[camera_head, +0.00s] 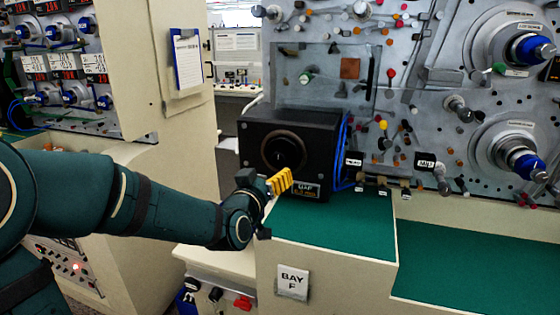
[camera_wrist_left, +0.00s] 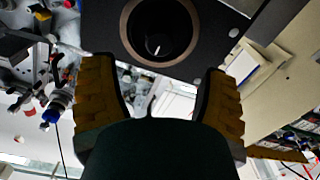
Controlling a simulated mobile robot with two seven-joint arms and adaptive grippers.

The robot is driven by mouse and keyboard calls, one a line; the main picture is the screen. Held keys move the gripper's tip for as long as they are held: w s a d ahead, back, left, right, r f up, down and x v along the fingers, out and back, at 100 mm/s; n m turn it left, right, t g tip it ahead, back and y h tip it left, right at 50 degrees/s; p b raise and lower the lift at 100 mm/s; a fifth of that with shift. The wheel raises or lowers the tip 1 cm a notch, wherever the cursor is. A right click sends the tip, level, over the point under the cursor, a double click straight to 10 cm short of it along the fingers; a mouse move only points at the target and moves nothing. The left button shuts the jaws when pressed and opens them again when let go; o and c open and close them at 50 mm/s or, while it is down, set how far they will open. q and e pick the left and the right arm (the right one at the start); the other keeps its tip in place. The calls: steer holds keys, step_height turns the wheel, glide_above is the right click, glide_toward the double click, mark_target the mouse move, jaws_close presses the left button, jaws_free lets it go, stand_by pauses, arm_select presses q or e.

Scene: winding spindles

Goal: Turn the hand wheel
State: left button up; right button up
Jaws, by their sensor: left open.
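The hand wheel (camera_head: 284,150) is a round black disc on the front of a black box (camera_head: 322,150) that stands on a green-topped ledge. In the left wrist view the hand wheel (camera_wrist_left: 160,32) shows at the top, with a brownish ring around it and a small white mark on its dark centre. My left gripper (camera_head: 280,182), with yellow finger pads, is in front of the box, just below the wheel. In the wrist view its two fingers (camera_wrist_left: 160,80) are spread with nothing between them, apart from the wheel. My right gripper is out of view.
A machine panel (camera_head: 310,92) with spindles and many small guides rises behind the box. Blue cables (camera_head: 344,150) run at the box's right side. The green ledge (camera_head: 340,228) in front is clear. A cream cabinet (camera_head: 185,130) with a clipboard (camera_head: 186,58) stands to the left.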

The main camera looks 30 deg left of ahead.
mark_target(278, 162)
arm_select(q)
steer(key=x, duration=0.9)
steer(key=shift+w, duration=0.3)
steer(key=c, duration=1.2)
